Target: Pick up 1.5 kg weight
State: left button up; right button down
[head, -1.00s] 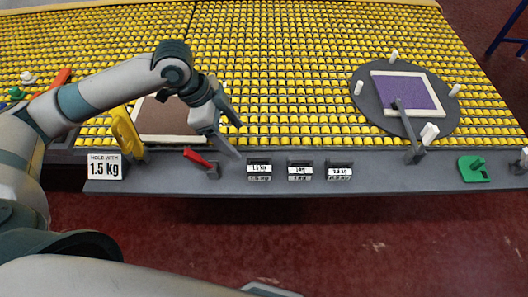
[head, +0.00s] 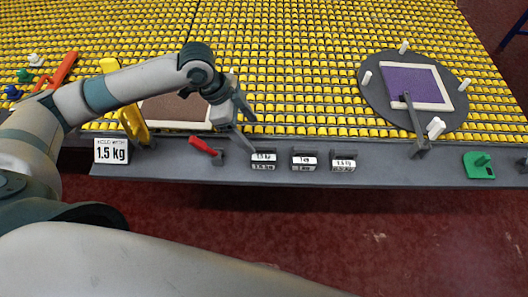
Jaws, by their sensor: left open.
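Three small dark weights with white labels stand in a row on the grey front ledge. The left one (head: 263,167) seems to read 1.5 kg; the middle one (head: 304,167) seems to read 1 kg. The right one's label (head: 343,163) is too small to read surely. My left gripper (head: 250,132) is open and empty, just behind and above the left weight, its lower fingertip close to that weight's top. Contact cannot be made out. My right gripper is not in view.
A red-handled clamp (head: 205,146) sits close left of the weights, and a yellow tool (head: 133,124) beyond it. A brown framed rug (head: 175,110) lies behind my gripper. A round grey plate (head: 375,95) with a purple rug is at right. A green piece (head: 478,165) lies on the ledge.

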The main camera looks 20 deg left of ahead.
aim_at(263, 151)
pick_arm(q)
jog(key=p+x, duration=0.2)
jog(key=x, duration=0.4)
jog(key=shift+d+f, duration=0.15)
jog(key=shift+f, duration=0.1)
jog(key=shift+w+d+f, duration=0.1)
jog(key=shift+d+f, duration=0.05)
jog(key=shift+f, duration=0.25)
jog(key=shift+d+f+p, duration=0.1)
jog(key=shift+f+p, duration=0.45)
jog(key=p+x, duration=0.1)
jog(key=x, duration=0.2)
jog(key=shift+f, duration=0.6)
